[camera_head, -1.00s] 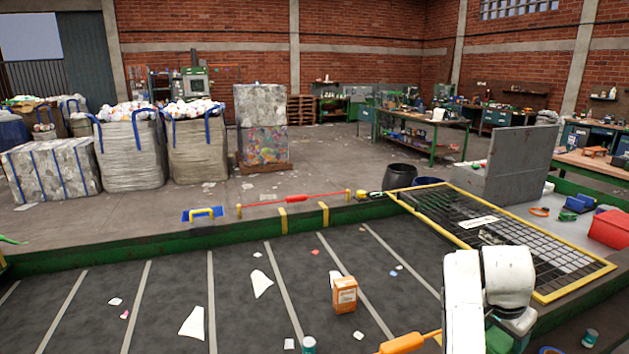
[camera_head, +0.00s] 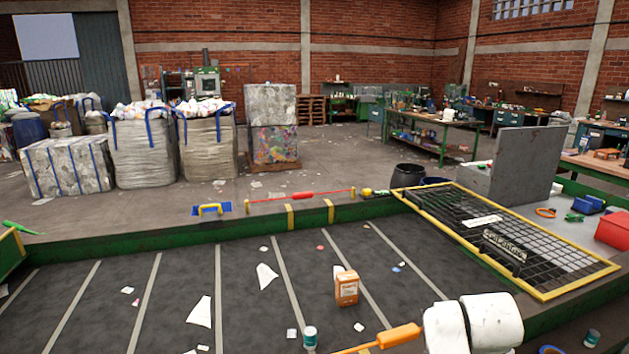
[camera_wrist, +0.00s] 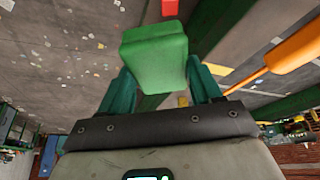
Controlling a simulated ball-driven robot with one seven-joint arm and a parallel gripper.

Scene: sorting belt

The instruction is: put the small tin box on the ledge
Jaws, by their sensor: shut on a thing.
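A green box (camera_wrist: 153,58), which I take to be the small tin box, is between the two teal fingers of my gripper (camera_wrist: 162,82) in the wrist view. My gripper is shut on it, and the box extends beyond the fingertips. In the head view only white parts of my arm show at the lower right; my gripper and the box are out of that view. A raised green edge (camera_head: 180,236) with two yellow strips runs along the far side of the dark belt and may be the ledge. I cannot tell for certain.
An orange carton (camera_head: 347,289) and paper scraps lie on the belt (camera_head: 110,310). An orange-handled tool (camera_head: 398,336) is beside my arm. A red bar (camera_head: 302,195) and a blue tool (camera_head: 211,209) lie behind the far edge. A yellow-framed mesh (camera_head: 500,240) is at right.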

